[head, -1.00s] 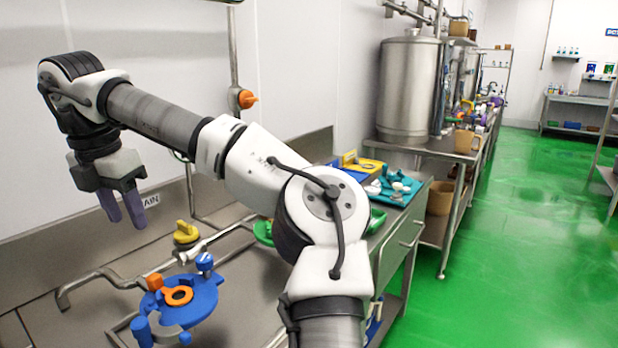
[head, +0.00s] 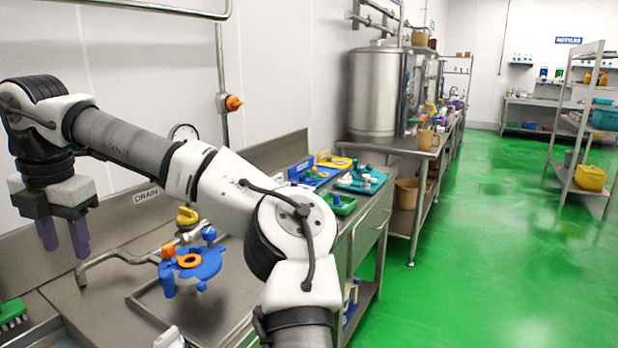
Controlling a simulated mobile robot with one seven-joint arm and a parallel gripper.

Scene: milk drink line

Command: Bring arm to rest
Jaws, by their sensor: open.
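My gripper (head: 64,238) hangs at the left of the head view with its two purple-grey fingers pointing down and apart. It is open, with nothing between the fingers. My arm stretches from the lower middle up to the left, raised above the steel bench (head: 225,300). The gripper is in front of the bench's back wall, left of the pipe fitting and clear of it in the picture.
A blue fitting (head: 207,268) with an orange ring (head: 189,261) sits by a bent steel pipe (head: 110,257) and a yellow knob (head: 187,215). A green brush (head: 12,314) lies at lower left. Trays and a steel tank (head: 378,92) stand beyond. The green floor (head: 480,240) at right is clear.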

